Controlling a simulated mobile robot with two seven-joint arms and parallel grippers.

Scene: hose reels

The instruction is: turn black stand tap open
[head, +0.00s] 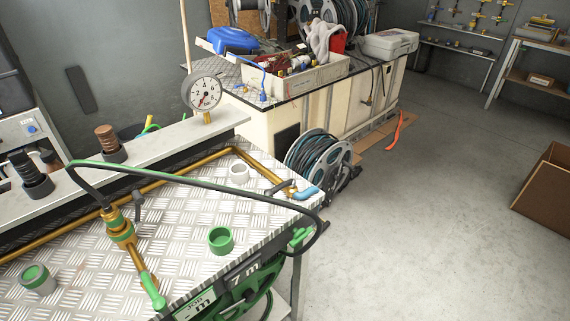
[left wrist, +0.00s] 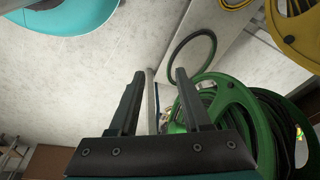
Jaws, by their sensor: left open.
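In the head view, a brass stand tap (head: 121,230) with green fittings rises from the checker-plate bench top at the left. Its small black handle (head: 138,203) stands up beside the brass body. A green hose (head: 200,181) arches from the fittings over the bench. My left gripper (left wrist: 160,73) shows only in the left wrist view, its two dark fingers apart with nothing gripped between them. The black handle cannot be made out in that view. My right gripper is in neither view.
A green reel (left wrist: 215,110) is near my left fingers. Open floor (head: 430,210) lies right.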

